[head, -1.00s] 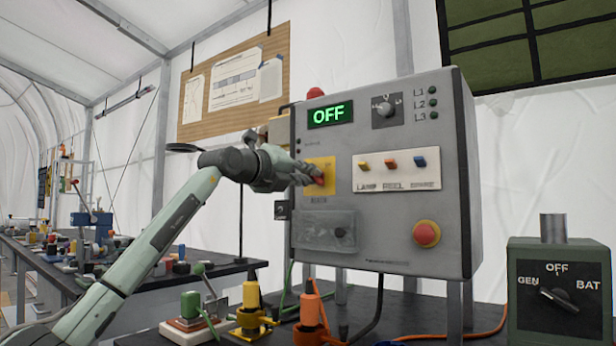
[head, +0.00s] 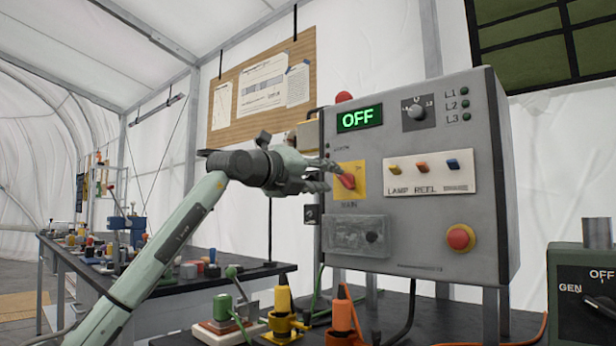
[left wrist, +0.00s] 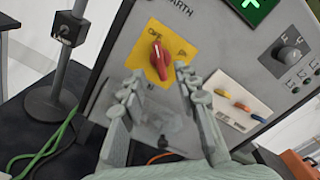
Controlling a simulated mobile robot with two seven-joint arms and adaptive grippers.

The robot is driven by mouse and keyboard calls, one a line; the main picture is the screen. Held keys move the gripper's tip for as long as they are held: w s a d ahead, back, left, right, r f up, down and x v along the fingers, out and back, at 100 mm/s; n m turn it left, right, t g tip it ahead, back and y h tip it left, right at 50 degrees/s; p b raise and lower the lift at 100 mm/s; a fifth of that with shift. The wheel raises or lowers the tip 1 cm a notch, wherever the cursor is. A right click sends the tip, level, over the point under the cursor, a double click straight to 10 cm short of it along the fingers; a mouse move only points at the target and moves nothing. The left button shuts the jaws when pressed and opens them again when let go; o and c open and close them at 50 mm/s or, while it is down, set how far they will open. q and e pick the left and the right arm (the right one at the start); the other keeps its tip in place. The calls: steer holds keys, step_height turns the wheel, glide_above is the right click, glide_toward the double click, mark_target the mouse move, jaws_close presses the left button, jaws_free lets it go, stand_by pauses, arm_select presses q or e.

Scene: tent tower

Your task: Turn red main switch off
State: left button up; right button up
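The red main switch (head: 347,181) sits on a yellow plate (head: 360,180) at the left of the grey control box (head: 440,120). In the left wrist view the red switch (left wrist: 159,58) shows whole, its handle tilted on the yellow plate. My left gripper (head: 328,176) is open just in front of the switch. In the left wrist view its two fingers (left wrist: 157,84) are spread and empty, with the switch beyond and between them, apart from both. My right gripper is not in view.
On the box are a round red button (head: 460,238), a small clear cover (head: 356,236), a rotary knob (head: 417,112) and small coloured toggles (head: 422,167). Orange (head: 343,318) and yellow (head: 283,302) connectors stand on the table below. A green selector box (head: 583,295) stands at the right.

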arm_select(q)
steer(key=v, duration=0.7)
steer(key=shift+s, duration=0.25)
steer(key=shift+a, duration=0.15)
